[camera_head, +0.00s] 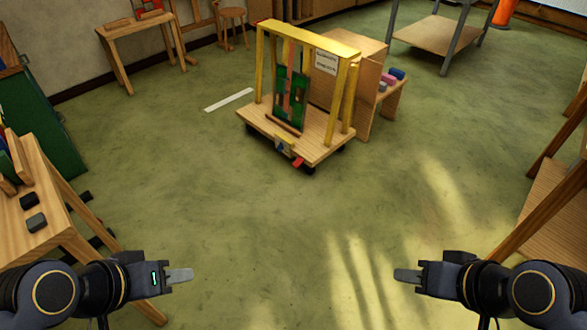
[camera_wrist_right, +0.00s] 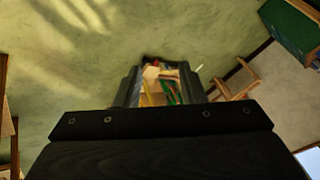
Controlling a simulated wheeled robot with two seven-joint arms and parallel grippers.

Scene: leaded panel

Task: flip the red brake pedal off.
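The red brake pedal (camera_head: 298,162) is a small red tab low on the near edge of a wheeled wooden cart (camera_head: 318,150) in the head view. The cart carries a yellow upright frame (camera_head: 352,80) with a green and red leaded panel (camera_head: 291,97) standing inside it. My left gripper (camera_head: 186,275) is at the lower left, far from the cart; its fingers are seen side-on. My right gripper (camera_head: 400,275) is at the lower right, also far from the pedal and empty. The right wrist view shows its two dark fingers (camera_wrist_right: 158,88) apart, with the cart beyond between them.
A wooden table (camera_head: 45,185) with dark blocks stands at the left. A wooden stand (camera_head: 390,100) with coloured blocks is right behind the cart. A white strip (camera_head: 229,100) lies on the floor left of it. The green floor (camera_head: 270,220) in front is clear.

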